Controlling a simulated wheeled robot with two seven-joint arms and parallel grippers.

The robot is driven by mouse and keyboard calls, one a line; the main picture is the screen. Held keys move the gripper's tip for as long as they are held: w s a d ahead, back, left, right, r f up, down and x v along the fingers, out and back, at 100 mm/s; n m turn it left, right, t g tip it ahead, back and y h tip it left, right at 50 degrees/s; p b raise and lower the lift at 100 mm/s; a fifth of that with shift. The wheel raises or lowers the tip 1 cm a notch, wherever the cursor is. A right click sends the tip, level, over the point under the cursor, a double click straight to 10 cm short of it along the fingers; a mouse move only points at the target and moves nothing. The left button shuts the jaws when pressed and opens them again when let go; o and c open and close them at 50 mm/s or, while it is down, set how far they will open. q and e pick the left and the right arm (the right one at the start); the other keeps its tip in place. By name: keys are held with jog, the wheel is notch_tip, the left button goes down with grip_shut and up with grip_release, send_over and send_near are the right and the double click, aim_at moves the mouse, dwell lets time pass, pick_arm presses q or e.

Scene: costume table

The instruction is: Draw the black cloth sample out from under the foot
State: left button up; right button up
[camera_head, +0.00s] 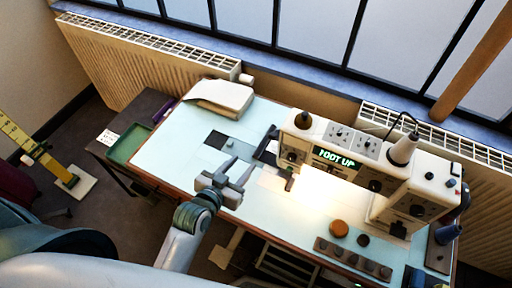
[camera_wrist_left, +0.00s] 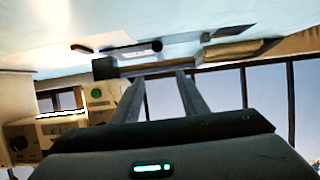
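The sewing machine (camera_head: 335,150) is cream, and its display reads "FOOT UP". A dark piece (camera_head: 266,155), probably the black cloth sample, lies at the left end of the machine; I cannot tell how much of it is under the foot. The foot itself is not clear. In the wrist view, a black patch (camera_wrist_left: 105,68) shows beside the machine's end (camera_wrist_left: 100,98). My left gripper (camera_head: 239,172) is open and empty, left of and in front of the machine, apart from the dark piece. Its two fingers (camera_wrist_left: 160,92) stand apart in the wrist view. My right gripper is not in view.
A cream padded stack (camera_head: 221,95) is at the back left. A green tray (camera_head: 128,143) is at the left edge. An orange-brown disc (camera_head: 339,228) and a knob strip (camera_head: 352,259) are at the front right.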

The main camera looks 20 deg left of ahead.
aim_at(264, 140)
pick_arm(q)
jog(key=p+x, duration=0.2)
jog(key=x, duration=1.4)
jog(key=shift+w+f+p, duration=0.1)
jog(key=shift+f+p, duration=0.1)
jog(key=shift+p, duration=0.1)
jog(key=shift+c, duration=0.4)
grip_shut()
